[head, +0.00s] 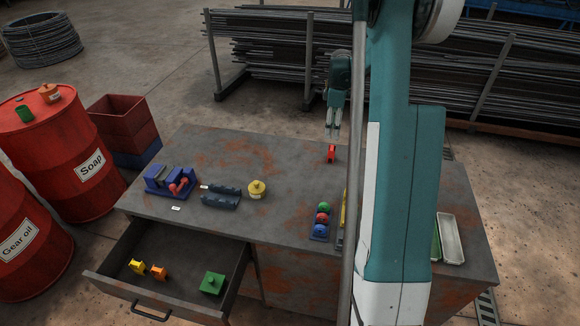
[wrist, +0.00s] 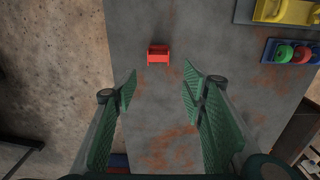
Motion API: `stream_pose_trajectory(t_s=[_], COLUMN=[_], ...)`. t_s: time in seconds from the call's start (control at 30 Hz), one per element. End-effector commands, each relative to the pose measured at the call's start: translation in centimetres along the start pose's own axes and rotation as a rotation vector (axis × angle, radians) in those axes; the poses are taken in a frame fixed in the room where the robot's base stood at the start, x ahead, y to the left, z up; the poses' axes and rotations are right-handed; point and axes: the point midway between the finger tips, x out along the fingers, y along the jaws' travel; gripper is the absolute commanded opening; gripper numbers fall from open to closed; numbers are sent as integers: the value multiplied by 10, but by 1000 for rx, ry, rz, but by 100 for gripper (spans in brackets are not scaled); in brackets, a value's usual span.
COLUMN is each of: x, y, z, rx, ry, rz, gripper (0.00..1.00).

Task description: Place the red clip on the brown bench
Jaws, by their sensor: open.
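The red clip (head: 331,153) rests on the bare top of the rust-stained grey-brown bench (head: 290,165), near its far edge. In the wrist view the red clip (wrist: 158,54) lies beyond the fingertips, roughly centred between them and apart from both. My gripper (head: 333,131) is open and empty, pointing down just above and behind the clip in the head view. Its two green fingers show spread apart in the wrist view (wrist: 159,88). The bench top also shows there (wrist: 150,110).
A blue block with a red part (head: 170,181), a dark cradle (head: 221,196), a yellow knobbed piece (head: 257,189) and a rack of coloured balls (head: 322,221) stand on the bench. An open drawer (head: 165,300) holds small blocks. My arm hides part of the right side.

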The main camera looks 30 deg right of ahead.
Motion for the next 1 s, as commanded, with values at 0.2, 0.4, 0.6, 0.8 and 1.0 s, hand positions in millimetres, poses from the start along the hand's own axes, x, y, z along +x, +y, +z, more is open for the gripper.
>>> stream_pose_trajectory(t_s=[0.2, 0.4, 0.6, 0.8, 1.0], x=[-27, -61, -93, -122, -147], y=[-22, -54, -91, -130, -170], z=[-20, -45, -68, -88, -105], rx=[30, 78, 129, 180, 232], ry=[7, 20, 39, 62, 91], rz=[25, 62, 98, 132, 164], gripper=[42, 42, 42, 42, 42])
